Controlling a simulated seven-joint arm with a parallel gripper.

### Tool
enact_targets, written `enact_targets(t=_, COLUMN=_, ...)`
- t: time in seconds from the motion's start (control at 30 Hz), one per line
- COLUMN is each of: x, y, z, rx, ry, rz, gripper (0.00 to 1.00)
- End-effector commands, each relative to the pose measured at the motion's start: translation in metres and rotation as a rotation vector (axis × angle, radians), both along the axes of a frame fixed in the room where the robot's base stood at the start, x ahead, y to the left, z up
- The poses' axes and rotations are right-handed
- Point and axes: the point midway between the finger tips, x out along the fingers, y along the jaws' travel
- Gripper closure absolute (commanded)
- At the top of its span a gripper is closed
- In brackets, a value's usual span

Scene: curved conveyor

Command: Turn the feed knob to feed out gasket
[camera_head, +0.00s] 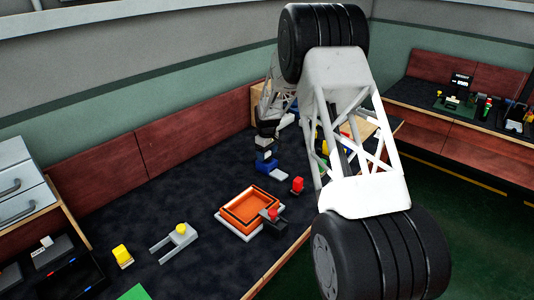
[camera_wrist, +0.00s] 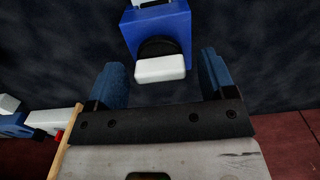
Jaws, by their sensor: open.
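The feed knob (camera_wrist: 160,68), a black disc with a white bar, sits on the front of a blue box (camera_wrist: 182,27) in the wrist view. My gripper (camera_wrist: 161,62) is open, with one blue finger on each side of the white bar and visible gaps between. The bar lies roughly crosswise. In the head view the blue box (camera_head: 265,166) stands on the dark table beneath my gripper (camera_head: 268,136), whose fingers are too small to make out there. I cannot make out a gasket.
An orange tray (camera_head: 223,213) lies on the table, with a red-topped part (camera_head: 271,214) at its corner.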

Motion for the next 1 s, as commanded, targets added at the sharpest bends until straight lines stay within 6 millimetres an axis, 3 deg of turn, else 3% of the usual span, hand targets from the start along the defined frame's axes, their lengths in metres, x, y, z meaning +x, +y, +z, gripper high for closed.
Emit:
enact_targets(t=0.13, x=0.0000, y=0.0000, z=0.0001, rx=0.000, ry=0.000, rz=0.000, gripper=0.23)
enact_targets(t=0.47, x=0.0001, y=0.0001, z=0.0001, rx=0.000, ry=0.000, rz=0.000, gripper=0.73)
enact_targets(t=1.0, x=0.0005, y=0.0001, z=0.0004, rx=0.001, ry=-0.001, rz=-0.119, gripper=0.73)
